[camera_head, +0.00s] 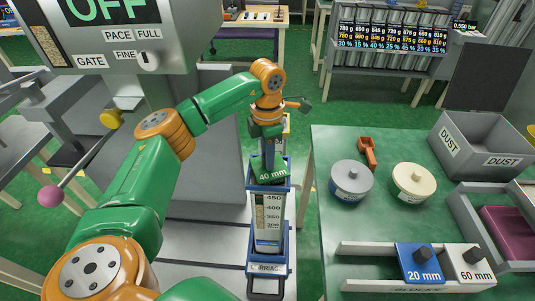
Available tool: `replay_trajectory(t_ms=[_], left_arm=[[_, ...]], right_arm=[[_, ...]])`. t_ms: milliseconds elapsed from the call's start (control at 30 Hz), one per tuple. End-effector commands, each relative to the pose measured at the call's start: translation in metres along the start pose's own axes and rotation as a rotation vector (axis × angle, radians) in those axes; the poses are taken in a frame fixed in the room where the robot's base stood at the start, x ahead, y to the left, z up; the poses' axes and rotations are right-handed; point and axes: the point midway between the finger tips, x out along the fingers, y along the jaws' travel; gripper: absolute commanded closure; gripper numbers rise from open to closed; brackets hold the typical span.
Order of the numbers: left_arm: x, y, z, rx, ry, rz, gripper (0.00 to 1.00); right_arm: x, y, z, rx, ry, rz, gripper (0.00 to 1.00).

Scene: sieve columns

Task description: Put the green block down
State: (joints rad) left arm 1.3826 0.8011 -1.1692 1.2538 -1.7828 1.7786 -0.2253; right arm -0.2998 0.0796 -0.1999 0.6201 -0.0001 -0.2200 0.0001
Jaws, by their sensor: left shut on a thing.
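The green block (271,174), marked 40 mm, is at the top of a blue-framed column with a printed scale (268,215). My left gripper (268,158) reaches down from above and is shut on the block. The block appears to be within or just over the top of the blue frame; I cannot tell whether it rests on anything. My right gripper is not in view.
On the green table, a block rack (375,249) holds a blue 20 mm block (420,263) and a white 60 mm block (469,262); its left part is empty. Two round lidded pots (351,182), an orange tool (367,152) and a grey DUST bin (483,150) stand behind.

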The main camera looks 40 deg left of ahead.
Motion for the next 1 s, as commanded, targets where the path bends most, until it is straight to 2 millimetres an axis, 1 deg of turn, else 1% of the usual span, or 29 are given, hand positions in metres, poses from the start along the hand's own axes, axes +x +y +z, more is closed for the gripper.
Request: replay_trajectory(t_ms=[200, 233, 333, 600, 733, 767, 867, 1000], left_arm=[[0.004, 0.0, 0.0, 0.0, 0.0, -0.001, 1.0], [0.004, 0.0, 0.0, 0.0, 0.0, -0.001, 0.66], [0.003, 0.0, 0.0, -0.001, 0.0, -0.001, 0.39], [0.002, 0.0, 0.0, -0.001, -0.001, -0.001, 0.39], [-0.007, 0.0, 0.001, -0.001, -0.004, 0.001, 0.39], [-0.011, 0.0, 0.001, -0.001, -0.004, 0.0, 0.39], [-0.033, 0.0, 0.001, -0.001, -0.006, 0.002, 0.39], [-0.072, 0.0, 0.001, -0.002, -0.005, 0.001, 0.39]], right_arm=[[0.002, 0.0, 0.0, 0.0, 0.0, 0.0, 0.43], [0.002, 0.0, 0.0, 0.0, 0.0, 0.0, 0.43], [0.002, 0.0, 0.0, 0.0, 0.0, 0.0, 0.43], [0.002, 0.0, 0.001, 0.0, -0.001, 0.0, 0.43], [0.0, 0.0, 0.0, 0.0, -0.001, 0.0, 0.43], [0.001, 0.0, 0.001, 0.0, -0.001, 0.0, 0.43], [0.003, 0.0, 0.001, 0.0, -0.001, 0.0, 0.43], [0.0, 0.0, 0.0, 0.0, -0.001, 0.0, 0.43]])
